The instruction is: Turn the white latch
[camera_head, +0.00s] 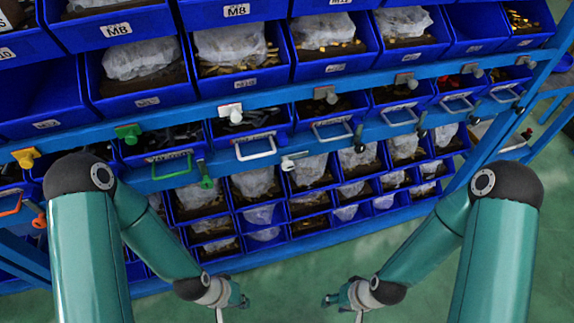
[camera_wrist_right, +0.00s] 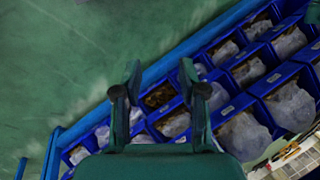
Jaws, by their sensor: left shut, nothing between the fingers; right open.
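On the blue rack's rail sits a white latch piece (camera_head: 230,112), in a row of coloured ones. Below it a white handle (camera_head: 255,152) hangs from the lower rail, with a white knob (camera_head: 288,163) at its right. Which white part is the latch I cannot tell for certain. My left gripper (camera_head: 238,300) is shut and empty, low in the head view, well below the white parts. My right gripper (camera_head: 335,300) is open and empty, to its right, also apart from the rack's latches. In the right wrist view its fingers (camera_wrist_right: 160,82) stand apart; no white latch shows between them.
Blue bins (camera_head: 235,60) with bagged parts fill the rack. A green latch (camera_head: 128,133) and green handle (camera_head: 172,170) lie left of the white ones; a grey handle (camera_head: 332,133) lies right. Green floor (camera_head: 290,290) is open in front of the rack.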

